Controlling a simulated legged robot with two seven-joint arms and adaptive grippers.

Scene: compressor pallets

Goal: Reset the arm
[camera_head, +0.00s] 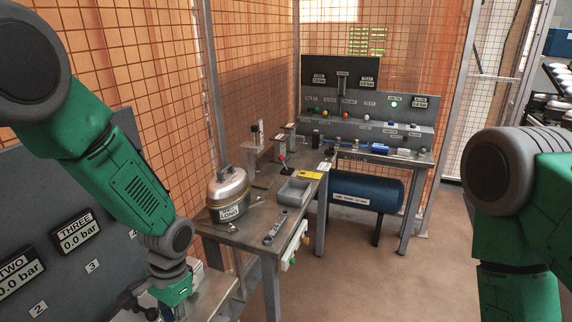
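My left arm (130,180) comes in from the upper left and reaches down to the lower left, in front of a grey panel. At its end my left gripper (140,304) shows only in part, dark and small near the bottom edge; its fingers cannot be made out well enough to tell open from shut. My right arm (515,235) is at the right edge, bent downward, and its gripper is out of the picture. I see nothing held in either arm.
A metal workbench (246,236) carries a silver lidded pot (228,190), a grey tray (294,192) and a wrench (275,228). A control panel (368,110) and a blue tank (366,190) stand behind. Mesh fencing encloses the left and back. The floor (400,270) at centre right is clear.

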